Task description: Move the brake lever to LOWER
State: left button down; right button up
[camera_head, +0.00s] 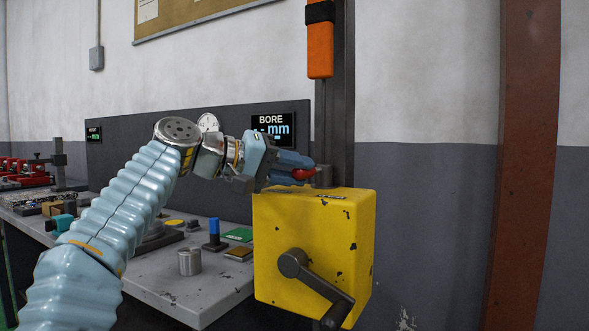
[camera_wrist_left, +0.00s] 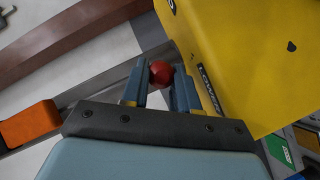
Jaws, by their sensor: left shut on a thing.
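The brake lever's red knob (camera_head: 304,174) shows at the top of the yellow box (camera_head: 312,245), beside a grey pivot. In the left wrist view the red knob (camera_wrist_left: 161,73) sits between the two fingers. My left gripper (camera_head: 292,167) is shut on this knob; it also shows in the left wrist view (camera_wrist_left: 158,88). The gripper comes in from the left, just above the box's top. A LOWER label (camera_wrist_left: 208,89) lies on the yellow box beside the fingers. The lever's rod is mostly hidden. My right gripper is not in view.
A grey crank (camera_head: 315,287) sticks out of the box's front. An orange block (camera_head: 320,48) hangs on the dark post above. The grey bench (camera_head: 205,295) at left holds a metal cylinder (camera_head: 189,262) and a blue-handled part (camera_head: 214,232). A brown column (camera_head: 528,160) stands right.

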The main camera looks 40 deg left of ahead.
pick_arm(q)
jog(key=c, duration=1.1)
grip_release()
jog(key=shift+p+v, duration=0.75)
jog(key=shift+v, duration=6.15)
jog(key=shift+c, duration=0.3)
